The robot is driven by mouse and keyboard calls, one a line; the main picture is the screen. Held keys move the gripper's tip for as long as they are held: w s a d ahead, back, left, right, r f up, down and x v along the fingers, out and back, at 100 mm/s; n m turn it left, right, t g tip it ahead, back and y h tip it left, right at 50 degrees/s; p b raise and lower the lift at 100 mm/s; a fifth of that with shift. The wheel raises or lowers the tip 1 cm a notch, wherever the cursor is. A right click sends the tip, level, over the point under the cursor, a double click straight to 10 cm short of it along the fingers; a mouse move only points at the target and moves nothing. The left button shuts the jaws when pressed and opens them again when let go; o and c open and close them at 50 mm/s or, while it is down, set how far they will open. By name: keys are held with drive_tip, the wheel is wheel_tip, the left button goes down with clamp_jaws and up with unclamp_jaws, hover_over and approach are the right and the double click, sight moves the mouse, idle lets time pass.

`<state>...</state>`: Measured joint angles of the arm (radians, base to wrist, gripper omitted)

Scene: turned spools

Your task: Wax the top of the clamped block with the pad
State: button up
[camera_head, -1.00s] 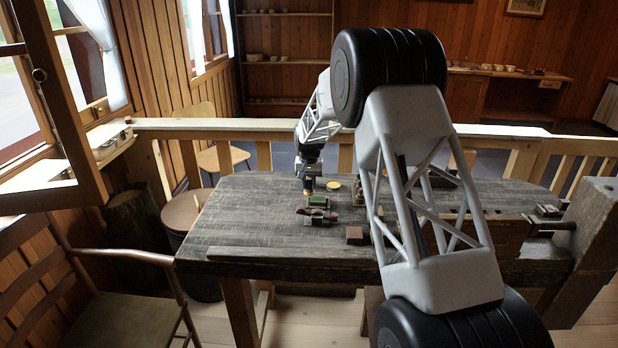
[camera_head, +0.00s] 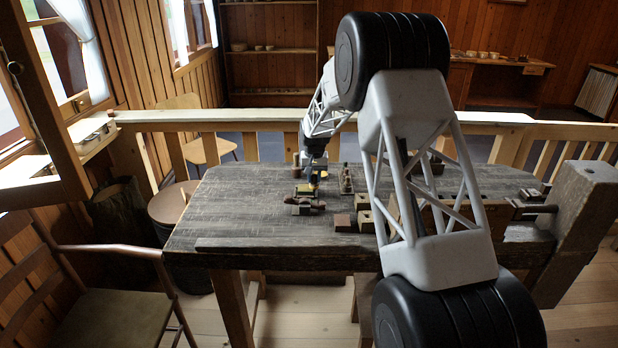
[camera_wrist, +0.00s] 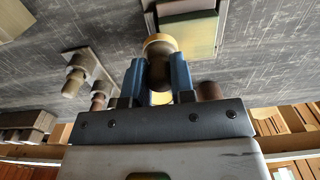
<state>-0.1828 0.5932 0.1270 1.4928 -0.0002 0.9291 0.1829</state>
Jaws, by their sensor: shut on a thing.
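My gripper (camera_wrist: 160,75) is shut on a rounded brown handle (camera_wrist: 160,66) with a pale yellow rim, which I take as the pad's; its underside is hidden. In the head view my gripper (camera_head: 314,181) hangs low over the bench. Just beyond the handle in the wrist view is the block (camera_wrist: 190,34), with a green and tan top inside a pale frame. A brown clamp piece (camera_wrist: 178,7) stands against it. In the head view the block (camera_head: 304,190) looks yellowish beside the dark clamp (camera_head: 305,206). I cannot tell whether the pad touches it.
Turned pieces stand on a narrow rack (camera_head: 346,182) right of my gripper. Small wooden blocks (camera_head: 343,222) sit at the front. A vice (camera_head: 535,208) is at the bench's right end. The left part of the dark bench (camera_head: 225,215) is clear.

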drive_tip(key=shift+a, duration=3.35)
drive_tip(key=shift+d, duration=0.35)
drive_tip(key=shift+d+f, duration=0.1)
drive_tip(key=shift+d, duration=3.05)
drive_tip(key=shift+a, duration=3.5)
wheel_tip(320, 180, up, 8)
